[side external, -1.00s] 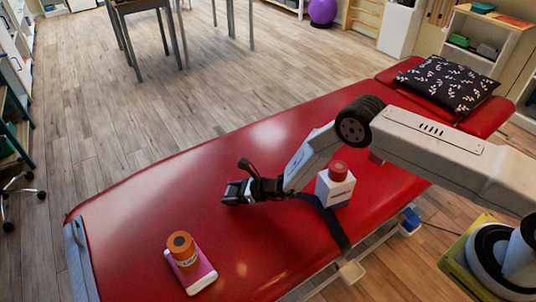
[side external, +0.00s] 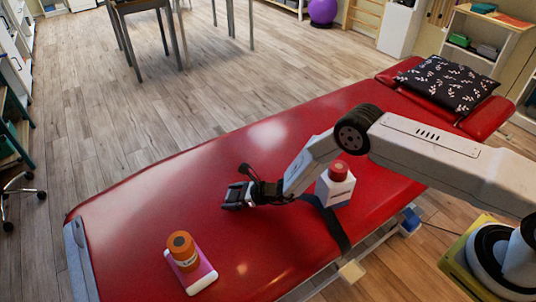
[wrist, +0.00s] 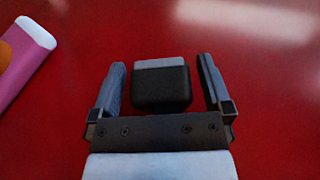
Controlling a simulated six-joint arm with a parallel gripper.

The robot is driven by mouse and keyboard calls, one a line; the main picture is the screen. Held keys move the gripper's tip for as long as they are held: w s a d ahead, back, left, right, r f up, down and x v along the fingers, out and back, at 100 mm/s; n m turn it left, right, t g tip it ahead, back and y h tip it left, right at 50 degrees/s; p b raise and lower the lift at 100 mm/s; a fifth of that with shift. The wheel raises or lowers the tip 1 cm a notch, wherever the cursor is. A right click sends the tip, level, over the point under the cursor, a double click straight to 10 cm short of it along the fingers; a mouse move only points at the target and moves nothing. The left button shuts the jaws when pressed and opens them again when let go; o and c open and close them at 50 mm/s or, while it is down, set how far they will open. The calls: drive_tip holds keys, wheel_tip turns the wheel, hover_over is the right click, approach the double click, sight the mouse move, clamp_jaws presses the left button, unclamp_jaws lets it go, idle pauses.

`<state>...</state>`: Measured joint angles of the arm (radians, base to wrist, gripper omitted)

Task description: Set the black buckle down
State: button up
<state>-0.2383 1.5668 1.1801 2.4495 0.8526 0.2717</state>
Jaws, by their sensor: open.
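The black buckle (wrist: 161,90), dark with a grey far edge, lies between the two fingers of my gripper (wrist: 162,66) in the wrist view. The fingers are open, with red gaps on both sides of the buckle. In the side view my gripper (side external: 234,196) is low over the red treatment table (side external: 130,210). The buckle is hard to tell from the dark fingers there. Whether it rests flat on the table cannot be told for certain.
An orange jar (side external: 181,246) stands on a pink and white box (side external: 200,275) at the near left. A white box with a red top (side external: 335,188) stands close beside my arm. A black strap (side external: 332,230) crosses the table. Red surface left of my gripper is clear.

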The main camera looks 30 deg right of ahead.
drive_tip(key=shift+r, duration=0.2)
drive_tip(key=shift+v, duration=5.95)
drive_tip(key=shift+d+f, duration=0.1)
drive_tip(key=shift+f, duration=0.05)
